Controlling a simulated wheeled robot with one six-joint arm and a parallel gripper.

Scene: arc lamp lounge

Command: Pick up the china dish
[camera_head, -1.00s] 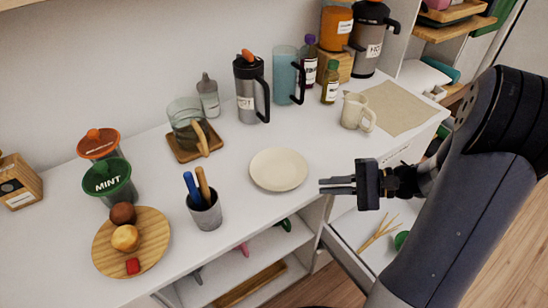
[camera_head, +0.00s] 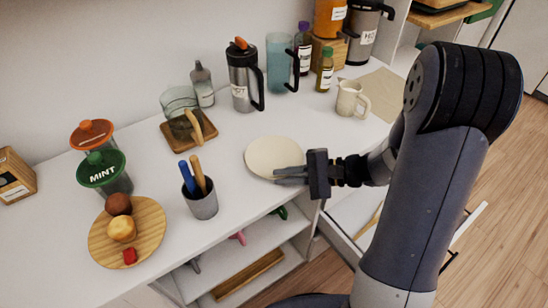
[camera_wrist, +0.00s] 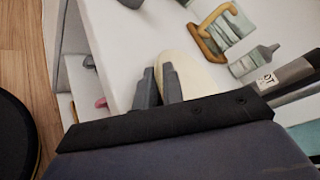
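The china dish (camera_head: 268,153) is a round, shallow cream plate lying flat near the front edge of the white counter. My gripper (camera_head: 291,174) is at the dish's right, front rim, with its fingers overlapping that rim in the head view. In the wrist view the dish (camera_wrist: 190,72) shows behind and right of the fingers (camera_wrist: 159,84). A narrow gap shows between the two fingertips. Whether the rim lies in that gap or the fingers touch it is hard to tell.
A grey cup with two handles (camera_head: 203,203) stands left of the dish. An open drawer (camera_head: 352,237) is below my arm.

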